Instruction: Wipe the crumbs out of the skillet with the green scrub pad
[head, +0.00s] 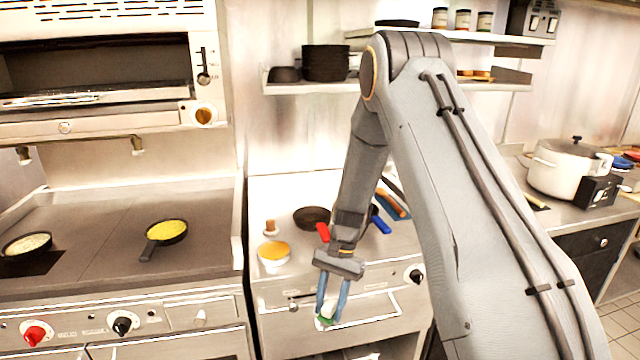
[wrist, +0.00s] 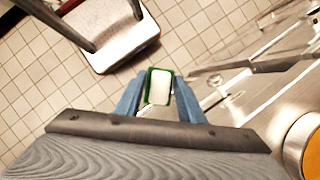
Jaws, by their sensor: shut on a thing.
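My gripper (head: 328,308) is shut on the green scrub pad (head: 326,320), in front of the counter's front edge. In the wrist view the pad (wrist: 152,98), white with a green rim, sits between the blue fingers of my gripper (wrist: 157,92), over the floor. A dark round skillet (head: 311,214) lies on the counter behind my gripper, partly hidden by my arm. A red handle (head: 322,232) shows next to it. Crumbs are too small to make out. The skillet does not show clearly in the wrist view.
A bowl with yellow-orange contents (head: 274,254) stands left of my gripper, near the counter edge. A blue handle (head: 381,224) lies right of my forearm. Two pans, one with yellow food (head: 167,231), sit on the stove (head: 95,222). A shelf (head: 300,88) with dark pans hangs behind.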

